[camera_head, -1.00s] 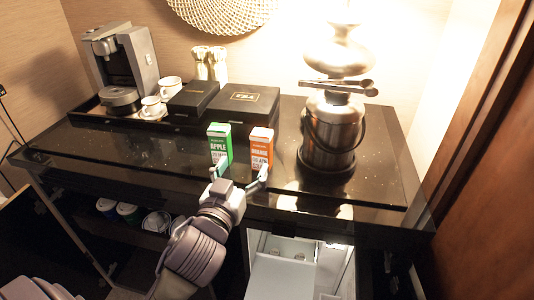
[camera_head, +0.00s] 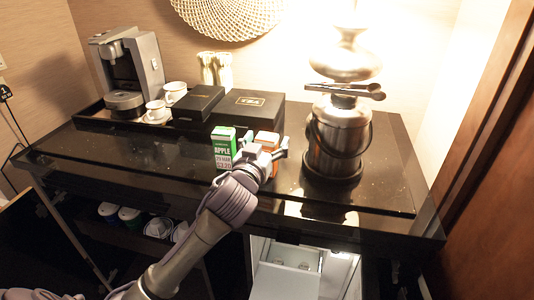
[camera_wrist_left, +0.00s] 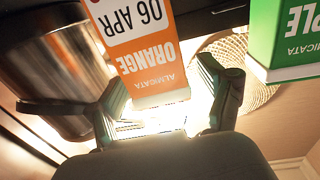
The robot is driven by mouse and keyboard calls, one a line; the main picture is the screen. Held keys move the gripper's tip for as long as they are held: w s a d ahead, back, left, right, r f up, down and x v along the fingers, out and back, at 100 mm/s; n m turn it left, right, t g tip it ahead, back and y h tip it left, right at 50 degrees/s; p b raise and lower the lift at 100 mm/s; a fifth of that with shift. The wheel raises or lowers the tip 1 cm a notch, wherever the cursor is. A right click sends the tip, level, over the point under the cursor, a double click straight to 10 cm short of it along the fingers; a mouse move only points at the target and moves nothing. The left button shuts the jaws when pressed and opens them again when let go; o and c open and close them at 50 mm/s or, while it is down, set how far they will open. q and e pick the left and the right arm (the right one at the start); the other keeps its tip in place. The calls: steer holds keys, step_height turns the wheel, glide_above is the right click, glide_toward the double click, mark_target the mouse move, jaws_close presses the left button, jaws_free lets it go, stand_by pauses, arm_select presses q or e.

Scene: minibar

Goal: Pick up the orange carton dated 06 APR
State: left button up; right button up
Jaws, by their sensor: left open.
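The orange carton (camera_head: 266,137) stands on the dark counter in the head view, its lower part hidden behind my left gripper (camera_head: 268,150). In the left wrist view the orange carton (camera_wrist_left: 140,50) appears upside down, with "ORANGE" and "06 APR" readable. My left gripper (camera_wrist_left: 165,92) is open there, with one finger on each side of the carton's near end. I cannot tell whether a finger touches it. A green apple carton (camera_head: 223,148) with a MAR date stands just left of it; the wrist view also shows the apple carton (camera_wrist_left: 286,40). My right gripper is not in view.
A metal ice bucket (camera_head: 338,140) stands to the right of the orange carton. Dark boxes (camera_head: 250,108) lie behind the cartons. A coffee machine (camera_head: 128,65) and cups (camera_head: 175,91) stand at the back left. An open lit fridge (camera_head: 290,265) is below the counter.

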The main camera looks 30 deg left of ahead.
arm_select(q)
steer(key=shift+w, duration=0.1)
steer(key=c, duration=1.3)
steer(key=shift+c, duration=0.6)
steer(key=shift+r, duration=0.15)
